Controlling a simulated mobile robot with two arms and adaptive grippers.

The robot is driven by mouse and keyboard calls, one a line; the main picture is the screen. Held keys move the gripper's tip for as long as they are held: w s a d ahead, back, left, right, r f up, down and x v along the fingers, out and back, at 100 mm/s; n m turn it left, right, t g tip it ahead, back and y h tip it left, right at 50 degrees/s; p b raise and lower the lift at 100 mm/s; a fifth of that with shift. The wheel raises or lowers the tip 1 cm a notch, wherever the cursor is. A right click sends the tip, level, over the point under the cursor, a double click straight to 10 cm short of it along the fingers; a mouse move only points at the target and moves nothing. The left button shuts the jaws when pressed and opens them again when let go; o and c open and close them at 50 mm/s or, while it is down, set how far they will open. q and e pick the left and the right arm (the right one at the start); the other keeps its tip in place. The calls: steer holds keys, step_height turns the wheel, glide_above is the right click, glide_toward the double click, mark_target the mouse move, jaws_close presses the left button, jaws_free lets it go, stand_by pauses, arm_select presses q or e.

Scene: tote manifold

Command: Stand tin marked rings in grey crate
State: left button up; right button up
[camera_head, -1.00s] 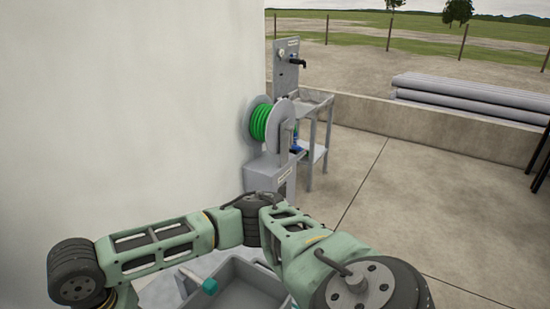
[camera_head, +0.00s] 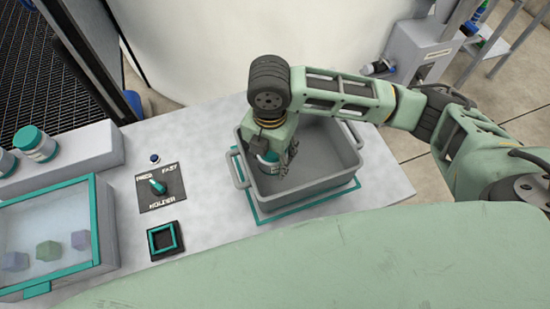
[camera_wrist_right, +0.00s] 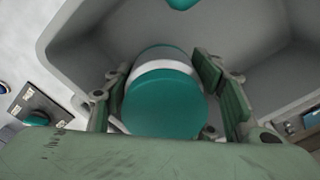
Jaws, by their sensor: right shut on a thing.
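The grey crate (camera_head: 335,177) stands on the table at the centre of the head view. My right gripper (camera_head: 270,160) reaches down inside its left part. It is shut on a white tin with a teal lid (camera_head: 266,158), mostly hidden by the fingers. In the right wrist view, the teal lid (camera_wrist_right: 165,105) and white side lie between the two finger pads, with crate walls (camera_wrist_right: 275,60) around. I cannot see the tin's mark or tell whether it touches the crate floor. My left gripper is not in view.
Two teal-lidded jars (camera_head: 35,144) stand on a ledge at the left. A clear-topped, teal-framed case (camera_head: 50,235) holds coloured blocks. A switch panel (camera_head: 160,187) and a small black square tray (camera_head: 165,240) lie between it and the crate. A teal-edged mat (camera_head: 262,217) lies under the crate.

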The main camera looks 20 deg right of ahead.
mark_target(272, 165)
steer(key=shift+f, duration=2.35)
steer(key=shift+f, duration=0.1)
steer(key=o, duration=1.2)
step_height(272, 165, up, 12)
steer(key=shift+r, duration=0.15)
